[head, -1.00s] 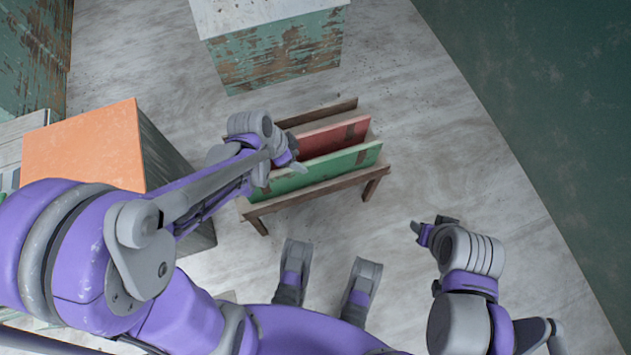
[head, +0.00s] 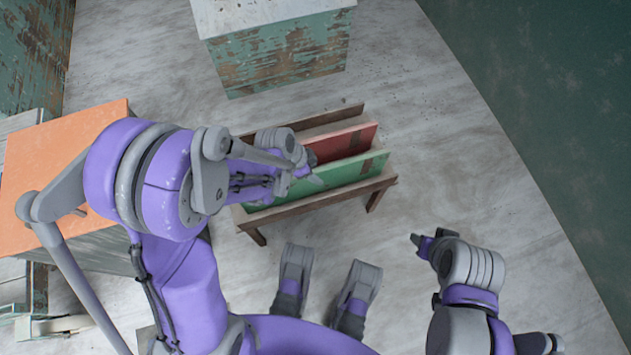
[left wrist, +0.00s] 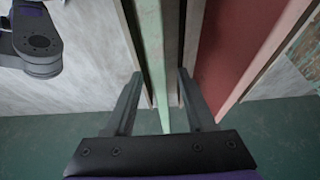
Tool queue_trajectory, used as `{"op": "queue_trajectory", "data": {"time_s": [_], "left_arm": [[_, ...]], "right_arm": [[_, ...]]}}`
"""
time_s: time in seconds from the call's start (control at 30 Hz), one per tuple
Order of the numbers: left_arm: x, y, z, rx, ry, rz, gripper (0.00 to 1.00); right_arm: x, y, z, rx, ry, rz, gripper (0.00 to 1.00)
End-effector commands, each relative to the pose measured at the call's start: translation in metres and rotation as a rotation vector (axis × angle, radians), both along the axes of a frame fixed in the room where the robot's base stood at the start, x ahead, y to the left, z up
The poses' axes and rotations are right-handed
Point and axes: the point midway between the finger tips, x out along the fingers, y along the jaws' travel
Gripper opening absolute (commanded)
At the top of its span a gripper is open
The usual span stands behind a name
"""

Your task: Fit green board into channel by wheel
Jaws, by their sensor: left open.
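The green board (head: 335,182) stands on edge in a low wooden rack (head: 305,214), in front of a red board (head: 345,142). In the left wrist view the green board (left wrist: 152,45) runs between the two fingers of my left gripper (left wrist: 158,100), which is open. The red board (left wrist: 238,45) is to its right there. In the head view my left gripper (head: 312,178) is above the green board's top edge, and my arm hides the board's left part. My right gripper (head: 418,241) is away from the rack, small and unclear. I see no wheel.
A box with a peeling green side (head: 285,58) stands behind the rack. An orange-topped block (head: 55,150) is at left, partly behind my left arm. A dark green surface (head: 540,90) borders the right side. The floor right of the rack is clear.

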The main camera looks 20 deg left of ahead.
Motion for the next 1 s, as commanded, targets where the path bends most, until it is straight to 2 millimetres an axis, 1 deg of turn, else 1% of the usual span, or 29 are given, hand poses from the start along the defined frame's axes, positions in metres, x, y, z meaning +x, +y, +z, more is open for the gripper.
{"op": "queue_trajectory", "data": {"time_s": [0.03,0.07,0.27,0.3,0.37,0.5,0.6,1.0], "left_arm": [[0.0015,-0.0021,-0.0070,0.000,0.000,-0.001,0.55],[0.0020,-0.0026,-0.0085,0.000,0.000,0.000,0.55],[0.0018,-0.0027,-0.0079,0.001,-0.001,0.000,0.55],[0.0018,-0.0027,-0.0079,0.001,-0.001,0.000,0.51],[0.0017,-0.0026,-0.0078,0.001,-0.001,0.000,0.41],[0.0017,-0.0026,-0.0078,0.001,-0.001,0.000,0.15],[0.0017,-0.0026,-0.0078,0.000,0.000,0.000,0.00],[0.0017,-0.0025,-0.0077,0.001,0.000,0.000,0.00]], "right_arm": [[0.0007,0.0000,-0.0038,0.000,0.001,0.000,0.50],[0.0007,0.0000,-0.0042,0.000,0.001,0.000,0.50],[0.0005,0.0000,-0.0031,0.000,0.001,0.000,0.50],[0.0005,0.0000,-0.0031,0.000,0.001,0.000,0.50],[0.0005,0.0000,-0.0031,0.000,0.001,0.000,0.50],[0.0005,0.0000,-0.0031,0.000,0.001,0.000,0.50],[0.0005,0.0000,-0.0031,0.000,0.001,0.000,0.50],[0.0005,0.0000,-0.0031,0.000,0.001,0.000,0.50]]}}
